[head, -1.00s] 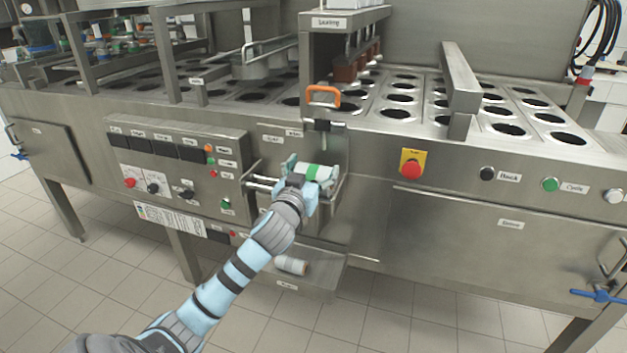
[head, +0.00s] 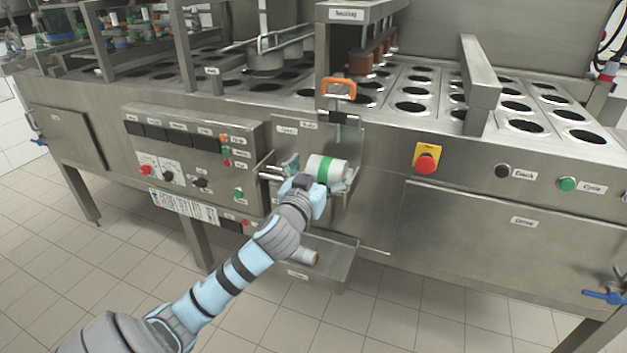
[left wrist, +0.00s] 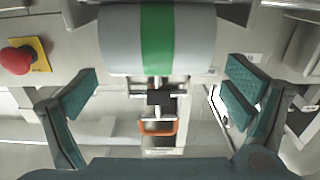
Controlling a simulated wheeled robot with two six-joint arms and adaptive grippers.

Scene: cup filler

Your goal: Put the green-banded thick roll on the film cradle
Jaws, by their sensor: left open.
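The green-banded thick roll (head: 326,169), white with a green stripe round its middle, lies sideways at the film cradle (head: 270,172) on the machine's front. The cradle's metal bars show to the left of the roll. In the left wrist view the roll (left wrist: 157,38) spans the top middle, beyond my fingertips. My left gripper (head: 312,180) is just in front of the roll; in the left wrist view its two teal fingers (left wrist: 160,92) are spread wide with nothing between them. How the roll's ends rest on the bars is hidden. My right gripper is not in view.
Another roll (head: 304,256) lies on the low shelf (head: 335,265) below. An orange-handled clamp (head: 339,88) stands above the cradle. A red stop button (head: 425,163) is to the right, a control panel (head: 190,160) to the left.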

